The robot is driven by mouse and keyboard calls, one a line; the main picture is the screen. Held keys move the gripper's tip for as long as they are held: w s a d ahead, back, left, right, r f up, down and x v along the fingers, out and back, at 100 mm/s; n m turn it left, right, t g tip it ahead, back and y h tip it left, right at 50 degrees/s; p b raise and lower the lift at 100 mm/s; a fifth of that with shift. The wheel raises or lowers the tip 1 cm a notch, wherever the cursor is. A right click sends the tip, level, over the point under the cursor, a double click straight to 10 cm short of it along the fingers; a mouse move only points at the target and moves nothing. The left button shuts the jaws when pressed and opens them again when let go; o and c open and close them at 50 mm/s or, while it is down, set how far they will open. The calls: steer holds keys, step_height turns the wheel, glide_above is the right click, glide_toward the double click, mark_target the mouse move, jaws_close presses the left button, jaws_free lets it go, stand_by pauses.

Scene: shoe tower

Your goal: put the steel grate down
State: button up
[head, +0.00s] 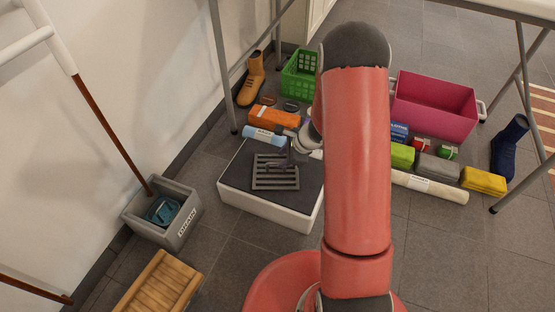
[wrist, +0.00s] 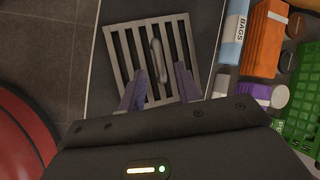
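The steel grate (head: 275,173) is a grey square of parallel bars. It appears to lie flat on the dark top of a low white platform (head: 270,208). In the wrist view the grate (wrist: 182,35) shows a raised handle (wrist: 157,58) near its middle. My gripper (wrist: 161,88) is over the near part of the grate, its two fingers apart with a gap between them. The handle lies in line with this gap, and I see neither finger touching it. In the head view my gripper (head: 297,152) is small and partly hidden by my arm.
A grey bin marked DRAIN (head: 180,222) stands left of the platform, with a wooden slatted piece (head: 160,285) nearer. Behind are a blue BAGS roll (head: 264,137), an orange pack (head: 273,117) and a green basket (head: 300,75). A pink bin (head: 435,105) stands right.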

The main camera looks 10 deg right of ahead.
steer(key=s+a+r+n, duration=0.2)
steer(key=s+r+n, duration=0.2)
steer(key=r, duration=0.4)
steer(key=s+a+r+n+p, duration=0.1)
steer(key=s+r+n, duration=0.25)
steer(key=r, duration=0.55)
steer(key=s+a+r+n, duration=0.2)
steer(key=s+r+n, duration=0.25)
steer(key=r, duration=0.35)
steer(key=s+d+r+n+h, duration=0.1)
steer(key=s+r+n+h, duration=0.1)
steer(key=s+r+n, duration=0.2)
steer(key=s+d+r+n+t+h, duration=0.1)
steer(key=s+r+n, duration=0.3)
steer(key=s, duration=0.7)
steer(key=shift+s+d+r+t+h, duration=0.15)
steer(key=shift+d+t+h, duration=0.2)
steer(key=shift+h, duration=0.55)
